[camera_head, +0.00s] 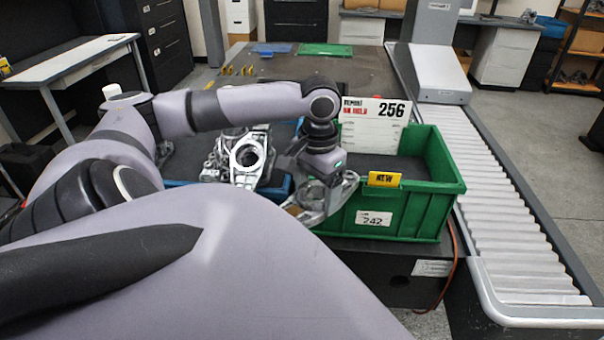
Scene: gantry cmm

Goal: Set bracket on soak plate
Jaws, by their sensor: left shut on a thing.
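My left gripper (312,183) comes down from the dark wrist and is shut on a silver metal bracket (340,192). The bracket hangs in front of the left wall of the green bin, above the front of the table. The fingertips are partly hidden by the bracket and wrist. At the far end of the dark table lie a flat green plate (326,50) and a flat blue plate (271,48); I cannot tell which is the soak plate. My right gripper is out of view.
A green bin (437,212) with a yellow tag and a white 256 sign (376,124) stand at the table's right. Silver castings (245,158) sit in a blue tray (281,188). Small yellow pegs (248,71) stand further back. A roller conveyor (510,220) runs along the right.

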